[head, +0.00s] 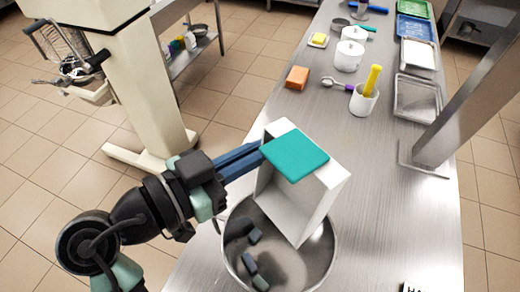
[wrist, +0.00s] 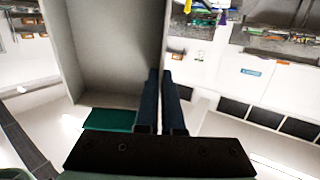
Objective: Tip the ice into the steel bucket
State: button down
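A white open box (head: 330,192) with a teal panel (head: 295,157) is tilted steeply over the steel bucket (head: 328,262). My gripper (head: 258,157) comes in from the left with its blue fingers shut on one wall of the box. In the wrist view the fingers (wrist: 162,88) lie close together at the wall's edge, and the box interior (wrist: 105,50) looks empty where it shows. Part of the bucket is hidden behind the box.
The steel table (head: 380,215) is largely clear right of the bucket. Farther back are an orange block (head: 297,77), a white cup (head: 363,104) with a yellow tool, lidded white pots (head: 348,56) and trays (head: 417,98). A metal post (head: 465,100) stands at the right edge.

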jog(key=shift+f+b, duration=1)
jog(key=shift+b, duration=0.85)
jog(key=shift+r, duration=0.15)
jog(key=shift+r+p, duration=0.1)
jog(key=shift+p, duration=0.2)
